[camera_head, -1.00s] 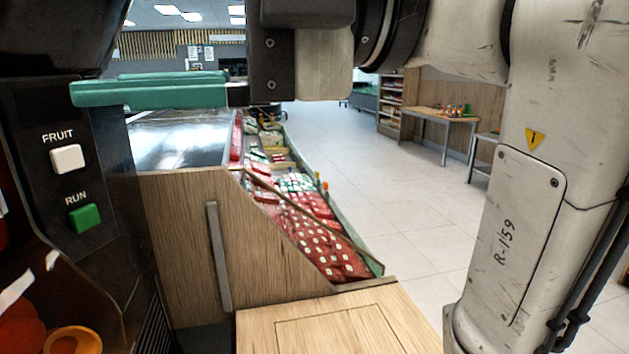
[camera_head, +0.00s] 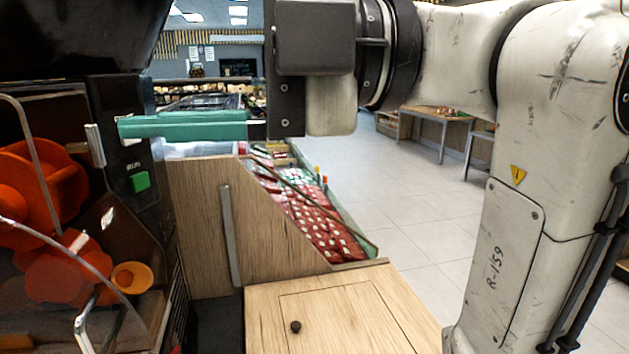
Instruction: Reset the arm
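My arm reaches in from the right across the top of the view. My gripper (camera_head: 128,127) points left, with teal fingers in front of the juicer's control panel. The fingers overlap from this side, so the gap between them is hidden. No held object shows. The black juicer (camera_head: 60,95) fills the left side, with orange rotors behind a clear cover. Its green RUN button (camera_head: 139,182) shows just below the fingers. The FRUIT label is hidden behind the gripper.
A wooden cabinet (camera_head: 340,310) with a dark knob stands at the bottom centre. Behind it is a wood-sided display (camera_head: 195,225) with red packs. The tiled floor (camera_head: 400,200) at centre right is clear. A table (camera_head: 437,115) stands farther back.

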